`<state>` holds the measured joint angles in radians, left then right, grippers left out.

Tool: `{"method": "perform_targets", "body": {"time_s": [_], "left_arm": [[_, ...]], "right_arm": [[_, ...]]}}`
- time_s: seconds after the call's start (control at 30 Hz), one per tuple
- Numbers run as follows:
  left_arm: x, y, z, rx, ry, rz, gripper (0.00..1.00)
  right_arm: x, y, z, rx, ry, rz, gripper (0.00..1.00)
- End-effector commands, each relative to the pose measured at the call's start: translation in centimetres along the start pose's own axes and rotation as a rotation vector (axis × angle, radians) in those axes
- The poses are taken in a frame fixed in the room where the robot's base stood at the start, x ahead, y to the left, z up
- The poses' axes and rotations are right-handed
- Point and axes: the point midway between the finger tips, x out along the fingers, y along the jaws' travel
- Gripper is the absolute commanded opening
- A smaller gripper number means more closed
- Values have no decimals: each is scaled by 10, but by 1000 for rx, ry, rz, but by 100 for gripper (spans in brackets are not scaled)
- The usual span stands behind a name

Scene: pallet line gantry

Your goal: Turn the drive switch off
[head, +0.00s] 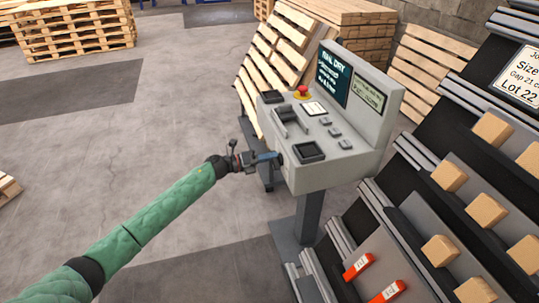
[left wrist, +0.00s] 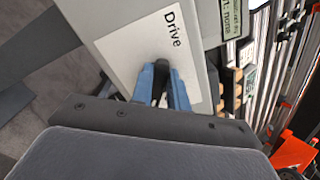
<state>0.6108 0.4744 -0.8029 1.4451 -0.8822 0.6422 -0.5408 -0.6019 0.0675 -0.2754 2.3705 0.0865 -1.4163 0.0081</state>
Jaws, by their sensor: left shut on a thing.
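The grey control console (head: 345,165) stands on a post at centre right in the head view. Its left side carries a white plate labelled "Drive" (left wrist: 130,50), seen close up in the left wrist view. My left gripper (head: 274,158) reaches that side of the console from the left. In the left wrist view, the blue fingers of my left gripper (left wrist: 162,84) are shut on the dark drive switch (left wrist: 161,68). The fingers hide most of the switch, and I cannot tell its setting. My right gripper is not in view.
The console top has a red emergency button (head: 302,91), several small buttons and a screen (head: 334,76). A sloped rack (head: 440,190) with wooden blocks and orange-red tagged pieces (head: 358,265) stands close on the right. Pallets (head: 75,30) stand behind.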

Motion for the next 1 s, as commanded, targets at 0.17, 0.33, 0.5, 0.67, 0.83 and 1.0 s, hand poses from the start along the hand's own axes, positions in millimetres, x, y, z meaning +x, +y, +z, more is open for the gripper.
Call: {"method": "perform_targets", "body": {"time_s": [0.17,0.33,0.5,0.67,0.83,1.0], "left_arm": [[-1,1,3,-166,-3,3,0],[-1,4,2,-314,-3,2,0],[-1,7,1,-439,-3,2,0],[-1,8,1,-525,-4,1,0],[-1,10,0,-583,-4,1,0],[-1,11,-1,-611,-4,1,0]], "right_arm": [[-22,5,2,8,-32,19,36],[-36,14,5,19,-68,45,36],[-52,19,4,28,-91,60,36],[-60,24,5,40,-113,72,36],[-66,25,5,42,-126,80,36],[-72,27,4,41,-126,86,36]]}}
